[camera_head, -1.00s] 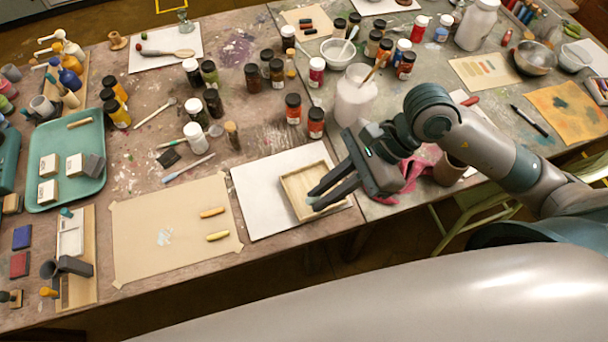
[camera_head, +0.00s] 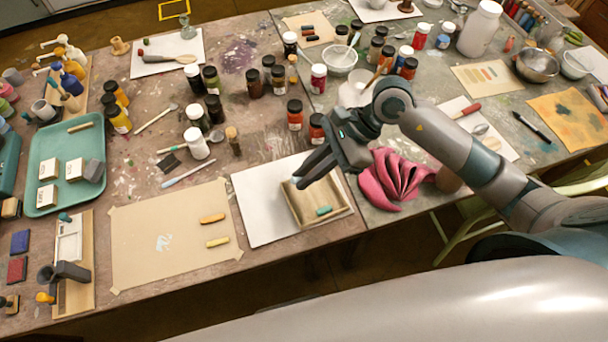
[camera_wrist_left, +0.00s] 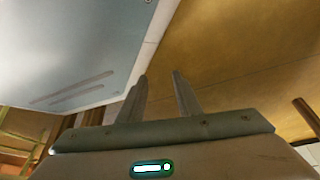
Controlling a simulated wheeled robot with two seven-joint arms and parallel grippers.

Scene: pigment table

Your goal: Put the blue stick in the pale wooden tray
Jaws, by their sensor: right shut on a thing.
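The pale wooden tray (camera_head: 343,211) lies on a white sheet near the table's front edge. A blue-green stick (camera_head: 323,211) lies inside it, near its front wall. My right gripper (camera_head: 298,182) is over the tray's left side, with its fingertips near the left wall, apart from that stick. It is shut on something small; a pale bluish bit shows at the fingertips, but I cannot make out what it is. My left gripper (camera_wrist_left: 159,76) shows only in the left wrist view, with its fingers apart and nothing between them.
A tan sheet (camera_head: 165,260) with two yellow sticks (camera_head: 215,230) lies left of the tray. A pink cloth (camera_head: 395,180) is close to the right of it. Jars, including a red-labelled one (camera_head: 295,115), stand behind. The tan sheet's left part is mostly clear.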

